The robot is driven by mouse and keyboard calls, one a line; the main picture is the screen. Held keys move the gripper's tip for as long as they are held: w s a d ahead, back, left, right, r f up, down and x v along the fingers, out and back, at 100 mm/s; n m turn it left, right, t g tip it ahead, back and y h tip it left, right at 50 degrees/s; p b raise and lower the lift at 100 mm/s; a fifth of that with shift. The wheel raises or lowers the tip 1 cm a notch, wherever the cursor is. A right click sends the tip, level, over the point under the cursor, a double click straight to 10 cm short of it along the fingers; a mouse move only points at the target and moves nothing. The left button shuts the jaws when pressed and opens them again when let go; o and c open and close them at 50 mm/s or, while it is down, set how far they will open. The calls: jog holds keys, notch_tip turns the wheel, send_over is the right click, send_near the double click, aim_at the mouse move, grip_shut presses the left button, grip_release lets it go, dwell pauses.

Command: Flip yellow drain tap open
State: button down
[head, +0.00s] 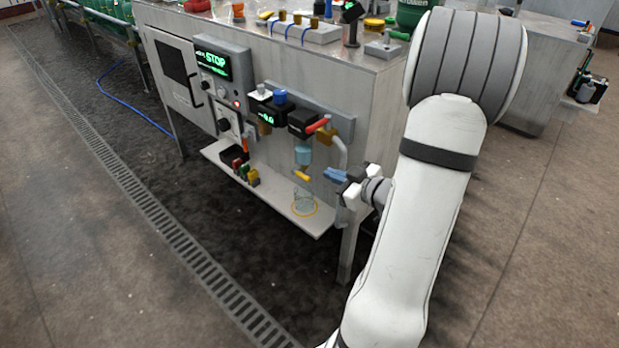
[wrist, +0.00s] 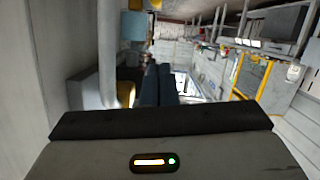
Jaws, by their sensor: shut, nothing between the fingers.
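The yellow drain tap (head: 301,176) shows in the head view as a small slanted lever, below the clear bowl with the blue element (head: 303,156) on the side of the steel cabinet. My gripper (head: 328,174) is to the right of the tap, its blue fingers pointing left toward it. A small gap seems to lie between the fingertips and the lever. In the wrist view the dark blue fingers (wrist: 158,84) are together with nothing between them. A yellow patch (wrist: 125,94) lies left of them there; I cannot tell whether it is the tap.
A clear beaker (head: 304,201) stands on the white shelf (head: 277,205) below the tap. A red lever (head: 318,125) and a grey pipe (head: 342,155) are above and right of it. Small coloured valves (head: 246,174) sit to the left. Open floor lies in front of the shelf.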

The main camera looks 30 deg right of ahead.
jog(key=w+a+f+b, duration=0.2)
jog(key=w+f+b, duration=0.2)
jog(key=w, duration=0.5)
notch_tip(320, 180, down, 2)
jog(key=shift+w+f, duration=0.15)
jog(key=shift+w, duration=0.2)
